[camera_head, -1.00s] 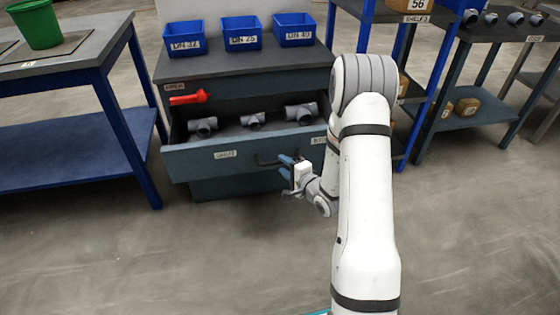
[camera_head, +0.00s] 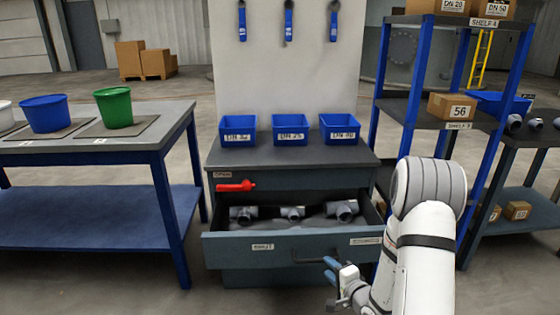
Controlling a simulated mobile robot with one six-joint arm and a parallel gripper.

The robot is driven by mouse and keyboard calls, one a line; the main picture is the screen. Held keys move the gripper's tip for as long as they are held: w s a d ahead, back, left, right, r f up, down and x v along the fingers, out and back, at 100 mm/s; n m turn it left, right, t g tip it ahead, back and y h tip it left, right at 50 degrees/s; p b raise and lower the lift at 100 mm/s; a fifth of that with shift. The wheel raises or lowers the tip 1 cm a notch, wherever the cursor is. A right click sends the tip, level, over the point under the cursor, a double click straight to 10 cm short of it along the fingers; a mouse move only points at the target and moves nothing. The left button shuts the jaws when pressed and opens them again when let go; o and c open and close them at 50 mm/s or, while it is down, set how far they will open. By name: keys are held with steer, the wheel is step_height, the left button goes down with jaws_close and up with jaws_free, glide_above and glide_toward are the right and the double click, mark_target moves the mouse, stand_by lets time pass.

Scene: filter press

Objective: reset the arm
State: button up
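My gripper (camera_head: 332,275) is at the lower middle right, in front of the open drawer (camera_head: 222,248) and close to its dark handle (camera_head: 308,260). Its blue fingers show small; I see nothing held, but whether they are apart is too small to tell. My white arm reaches up from the bottom right and bends down to the gripper. The drawer is pulled out of the grey cabinet (camera_head: 280,156) and holds grey pipe fittings (camera_head: 291,213). A red handle (camera_head: 235,186) lies at the cabinet's left front, below a label reading OPEN.
Blue bins (camera_head: 238,131) stand on the cabinet top. A table (camera_head: 90,150) with a blue bucket (camera_head: 45,113) and a green bucket (camera_head: 114,107) is at left. A blue-framed shelf (camera_head: 400,110) with boxes stands at right. Floor between table and cabinet is clear.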

steer(key=s+d+r+n+g+h+p, duration=0.1)
steer(key=s+r+n+g+h+p, duration=0.15)
steer(key=r+p, duration=0.8)
steer(key=s+d+r+n+g+h+p, duration=0.1)
steer(key=s+r+n+g+h+p, duration=0.25)
steer(key=r, duration=1.25)
steer(key=s+a+r+n+g+p, duration=0.2)
steer(key=s+r+n+p, duration=0.1)
steer(key=s+r+p, duration=0.4)
steer(key=s+a+r+n+g+p, duration=0.3)
steer(key=s+r+p, duration=0.5)
steer(key=s+r, duration=0.5)
step_height(320, 180, up, 3)
steer(key=shift+s+a+n+g+y, duration=0.3)
steer(key=shift+s+a+n, duration=0.1)
steer(key=shift+n, duration=0.4)
